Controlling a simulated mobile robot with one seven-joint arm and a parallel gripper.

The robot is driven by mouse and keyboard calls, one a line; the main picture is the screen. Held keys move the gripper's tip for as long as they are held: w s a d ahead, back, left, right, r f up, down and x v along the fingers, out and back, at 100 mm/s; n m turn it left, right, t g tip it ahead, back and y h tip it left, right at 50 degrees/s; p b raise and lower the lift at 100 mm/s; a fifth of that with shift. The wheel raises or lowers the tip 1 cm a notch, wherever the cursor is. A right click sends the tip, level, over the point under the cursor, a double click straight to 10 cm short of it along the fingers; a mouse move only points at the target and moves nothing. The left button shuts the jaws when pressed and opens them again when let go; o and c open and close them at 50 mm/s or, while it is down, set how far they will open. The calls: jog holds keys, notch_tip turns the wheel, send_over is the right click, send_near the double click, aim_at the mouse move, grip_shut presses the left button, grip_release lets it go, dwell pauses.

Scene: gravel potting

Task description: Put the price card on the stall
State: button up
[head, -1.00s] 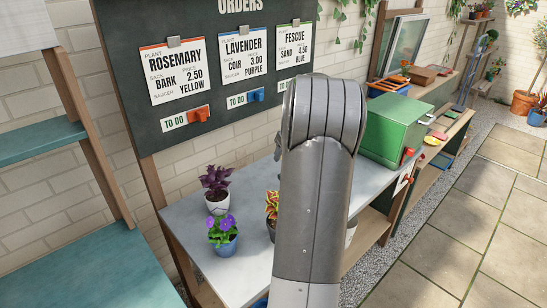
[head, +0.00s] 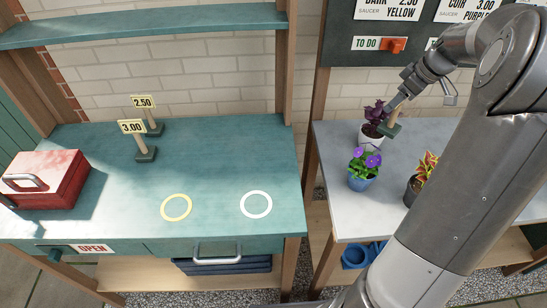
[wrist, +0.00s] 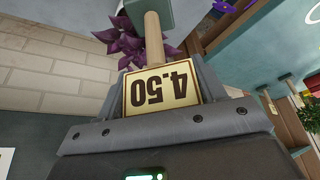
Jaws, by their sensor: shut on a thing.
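My gripper (head: 402,101) is shut on a price card reading 4.50 (wrist: 162,88), which appears upside down between the fingers in the wrist view. In the head view the card's wooden stem and green base (head: 390,130) hang below the gripper, in front of a purple-leaved plant; its face is hidden there. The stall (head: 110,229) is the teal counter at left. Two similar cards, 2.50 (head: 143,102) and 3.00 (head: 132,127), stand upright towards its back. My gripper is to the right of the stall, over the grey table.
The counter has a yellow ring (head: 164,214) and a white ring (head: 243,211) at front, both empty. A red box (head: 45,180) sits at left. A wooden post (head: 288,65) rises at the stall's right edge. Potted plants, including a purple-flowered one (head: 363,170), stand on the grey table (head: 345,220).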

jog(key=w+a+r+n+g+y, duration=0.15)
jog(key=a+n, duration=0.25)
jog(key=a, duration=1.6)
jog(key=w+a+n+g, duration=0.25)
jog(key=a+n, duration=0.25)
jog(key=a, duration=1.5)
jog(key=s+a+r+n+g, duration=0.15)
jog(key=s+a, duration=0.35)
jog(key=a, duration=0.7)
jog(key=s+a+n+t, duration=0.1)
jog(key=s+a+n, duration=0.35)
jog(key=a, duration=0.85)
jog(key=s+a+f+m, duration=0.1)
jog(key=s+a+f, duration=0.4)
jog(key=a+f, duration=0.6)
jog(key=shift+s+f+g, duration=0.1)
jog(key=shift+g, duration=0.15)
jog(key=o, duration=1.5)
jog(key=shift+f, duration=0.1)
jog(key=shift+c, duration=0.2)
